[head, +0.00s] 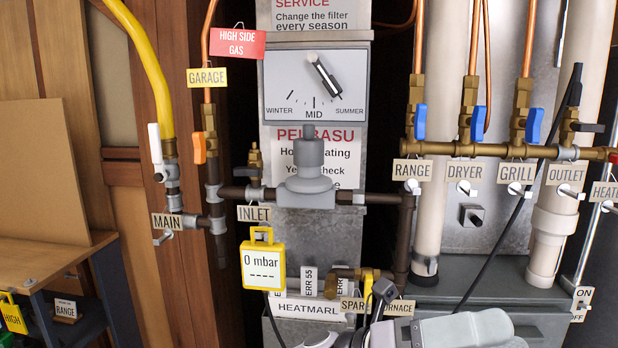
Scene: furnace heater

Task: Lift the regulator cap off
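The grey regulator (306,190) sits on the dark horizontal pipe in the middle of the head view. Its cap (309,153) is a grey upright cylinder on top of the regulator body, with a narrower neck above it. The cap appears seated and upright, and nothing touches it. A pale grey part of my arm (455,330) shows at the bottom edge, right of centre, well below the regulator.
A yellow gauge (263,262) reading 0 mbar hangs below left of the regulator. A dial panel (315,85) is just above the cap. Tagged valves line the brass manifold (480,150) at right. A black cable (510,215) runs diagonally there. A wooden table (45,262) stands at left.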

